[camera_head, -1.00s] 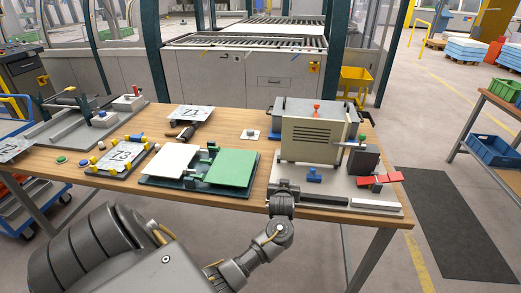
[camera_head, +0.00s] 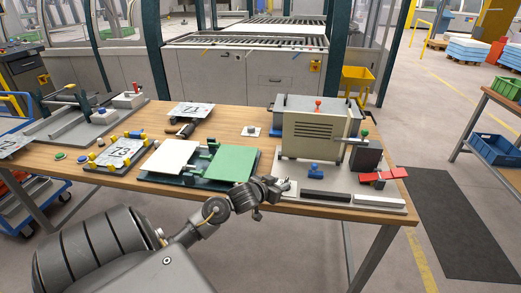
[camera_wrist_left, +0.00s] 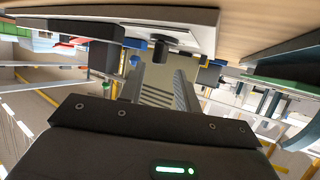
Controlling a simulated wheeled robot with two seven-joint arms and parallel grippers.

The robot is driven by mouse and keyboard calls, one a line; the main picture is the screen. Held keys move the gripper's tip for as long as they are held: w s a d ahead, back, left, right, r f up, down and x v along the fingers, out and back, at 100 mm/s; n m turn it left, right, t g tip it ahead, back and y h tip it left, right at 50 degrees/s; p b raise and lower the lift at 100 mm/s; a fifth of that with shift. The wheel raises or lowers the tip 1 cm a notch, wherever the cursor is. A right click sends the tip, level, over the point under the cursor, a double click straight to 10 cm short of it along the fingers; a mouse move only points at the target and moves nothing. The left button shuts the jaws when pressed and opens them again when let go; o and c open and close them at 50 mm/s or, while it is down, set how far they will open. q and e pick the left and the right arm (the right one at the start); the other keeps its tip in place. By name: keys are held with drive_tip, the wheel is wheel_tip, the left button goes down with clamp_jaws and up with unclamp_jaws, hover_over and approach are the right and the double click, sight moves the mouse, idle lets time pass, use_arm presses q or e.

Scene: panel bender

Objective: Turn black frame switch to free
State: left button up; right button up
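The grey base plate (camera_head: 345,190) of a fixture stands at the right of the table, with a beige louvred box (camera_head: 308,138) on it. My left gripper (camera_head: 285,186) is at its near left corner, pointing right. In the left wrist view the picture is upside down; a black knob (camera_wrist_left: 172,46), perhaps the black frame switch, sits on the base plate (camera_wrist_left: 120,20). My left fingers (camera_wrist_left: 157,72) are apart with nothing between them, beyond the knob's lower edge in the picture. In the head view the gripper hides that spot. My right gripper is not in view.
Left of my gripper lies a fixture with a green panel (camera_head: 232,164). A small knob plate (camera_head: 251,131) stands behind.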

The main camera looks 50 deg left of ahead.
use_arm(q)
drive_tip(key=a+v, duration=0.1)
drive_tip(key=v, duration=0.5)
drive_tip(key=s+d+f+g, duration=0.1)
drive_tip(key=s+f, duration=0.1)
drive_tip(key=f, duration=0.7)
drive_tip(key=s+d+f+g+b, duration=0.1)
drive_tip(key=s+d+f+g, duration=0.1)
drive_tip(key=f, duration=0.8)
drive_tip(key=s+d+f+g+b, duration=0.1)
drive_tip(key=s+d+f+g, duration=0.1)
drive_tip(key=f, duration=0.7)
drive_tip(key=shift+s, duration=0.55)
drive_tip(key=shift+f, duration=0.15)
